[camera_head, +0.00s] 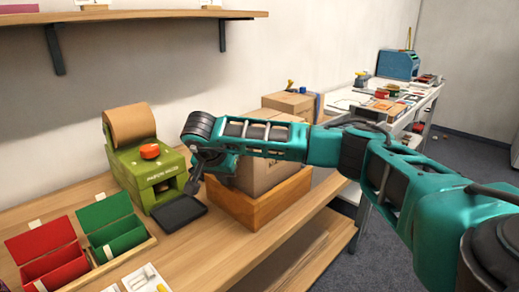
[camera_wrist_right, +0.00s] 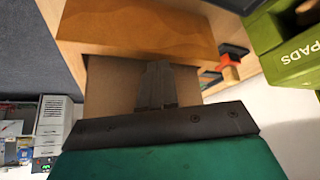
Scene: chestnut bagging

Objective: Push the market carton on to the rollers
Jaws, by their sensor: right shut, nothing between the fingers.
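A brown cardboard carton (camera_head: 266,172), which I take for the market carton, sits on an orange wooden stand (camera_head: 262,212) on the bench. My right arm crosses in front of it and hides part of it. My right gripper (camera_head: 193,187) points down at the carton's left side, between it and the green machine. Its fingers are shut and empty. In the right wrist view the shut fingers (camera_wrist_right: 158,70) lie over the carton's brown face (camera_wrist_right: 108,92); I cannot tell if they touch it. No rollers can be made out. My left gripper is out of view.
A green paper-pads machine (camera_head: 148,170) with an orange knob stands left of the carton, a dark tray (camera_head: 179,212) before it. Red (camera_head: 47,252) and green (camera_head: 113,225) boxes are at front left. A smaller carton (camera_head: 290,103) stands behind. A cluttered white table (camera_head: 425,98) is at back right.

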